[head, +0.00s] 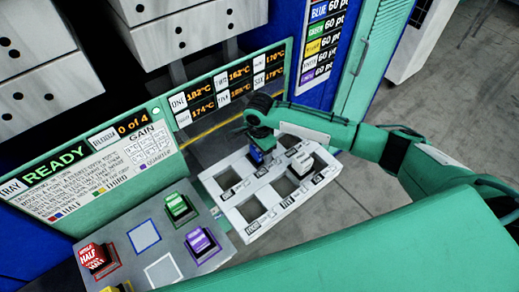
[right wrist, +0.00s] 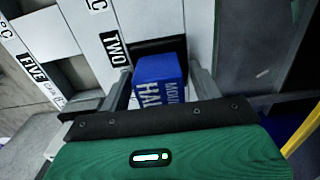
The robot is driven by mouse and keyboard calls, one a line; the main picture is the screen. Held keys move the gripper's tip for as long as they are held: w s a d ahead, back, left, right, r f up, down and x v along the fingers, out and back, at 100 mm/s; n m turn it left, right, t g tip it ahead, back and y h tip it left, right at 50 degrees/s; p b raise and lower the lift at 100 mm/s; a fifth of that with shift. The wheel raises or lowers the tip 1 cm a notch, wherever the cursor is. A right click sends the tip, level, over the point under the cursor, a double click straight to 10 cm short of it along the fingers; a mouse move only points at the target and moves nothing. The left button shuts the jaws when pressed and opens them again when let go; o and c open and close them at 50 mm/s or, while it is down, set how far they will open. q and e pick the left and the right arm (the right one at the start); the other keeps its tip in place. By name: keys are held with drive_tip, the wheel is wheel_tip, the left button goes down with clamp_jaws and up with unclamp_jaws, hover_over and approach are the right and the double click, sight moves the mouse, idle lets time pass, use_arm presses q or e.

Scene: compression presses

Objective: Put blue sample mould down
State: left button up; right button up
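The blue sample mould (right wrist: 160,82), lettered on its side, is between the fingers of my right gripper (right wrist: 161,75). The fingers appear to touch both sides. It is at a dark pocket labelled TWO in the white tray (right wrist: 90,32); I cannot tell whether it rests on the pocket floor. In the head view, the blue mould (head: 256,157) is partly hidden under my right gripper (head: 256,146), at the back edge of the tray (head: 231,201). My left gripper is not in view.
A white mould (head: 301,162) occupies another tray pocket; several pockets are empty. Red (head: 94,256), green (head: 178,206) and purple (head: 201,243) moulds sit on the grey panel (head: 121,221) at left. The READY display panel (head: 70,172) stands behind. Open floor lies right.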

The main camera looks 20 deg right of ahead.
drive_tip(key=shift+r, duration=0.25)
wheel_tip(320, 180, up, 12)
drive_tip(key=b, duration=0.2)
drive_tip(key=shift+f+b, duration=0.1)
drive_tip(key=shift+b, duration=0.25)
